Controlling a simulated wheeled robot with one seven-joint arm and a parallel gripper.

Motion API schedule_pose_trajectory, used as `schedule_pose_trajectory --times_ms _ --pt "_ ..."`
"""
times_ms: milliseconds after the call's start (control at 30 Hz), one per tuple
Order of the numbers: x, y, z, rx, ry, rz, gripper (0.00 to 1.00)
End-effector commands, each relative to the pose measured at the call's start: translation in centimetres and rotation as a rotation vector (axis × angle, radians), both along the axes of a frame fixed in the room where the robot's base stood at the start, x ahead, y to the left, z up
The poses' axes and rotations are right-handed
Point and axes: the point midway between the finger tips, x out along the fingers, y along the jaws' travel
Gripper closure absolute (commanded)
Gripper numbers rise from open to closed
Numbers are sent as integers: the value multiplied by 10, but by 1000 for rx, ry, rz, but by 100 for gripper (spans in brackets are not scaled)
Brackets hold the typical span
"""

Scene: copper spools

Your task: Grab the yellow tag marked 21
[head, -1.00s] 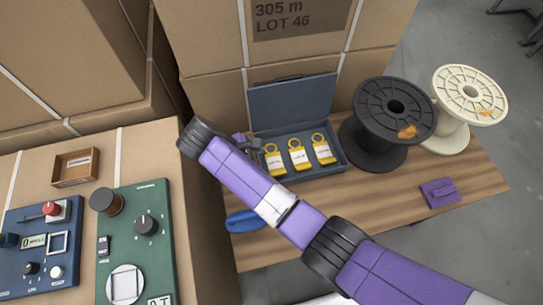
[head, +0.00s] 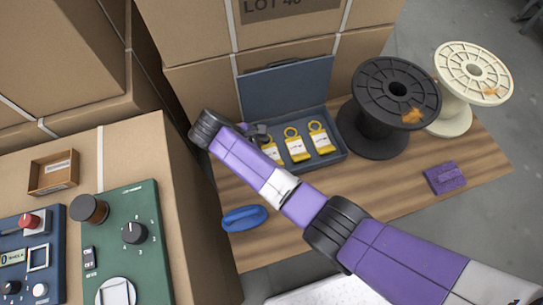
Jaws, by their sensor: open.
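Three yellow tags with white labels lie side by side in an open blue-grey case on the wooden table: a left tag (head: 271,151), a middle tag (head: 295,147) and a right tag (head: 320,139). The numbers on their labels are too small to read, so I cannot tell which is 21. The case (head: 336,157) has its lid (head: 288,88) raised at the back. My gripper (head: 262,134) is small in view, open, at the case's left side by the left tag. My arm partly hides that tag. I cannot tell whether the gripper touches it.
A black spool (head: 385,110) and a cream spool (head: 468,85) stand right of the case. A purple block (head: 445,177) lies at the table's right, a blue ring-like object (head: 244,218) at its left. Cardboard boxes (head: 190,88) rise behind. A green control panel (head: 135,260) is at left.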

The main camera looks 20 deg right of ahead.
Motion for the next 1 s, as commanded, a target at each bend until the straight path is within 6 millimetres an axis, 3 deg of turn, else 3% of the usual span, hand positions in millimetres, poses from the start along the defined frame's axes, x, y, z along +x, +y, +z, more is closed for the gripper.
schedule_pose_trajectory --times_ms 233,500,800,1000 --pt "0 -1 -1 0 -1 1 2" --pt "0 -1 -1 0 -1 1 55" --pt "0 -1 1 0 -1 1 57" --pt "1 0 17 1 -3 1 57"
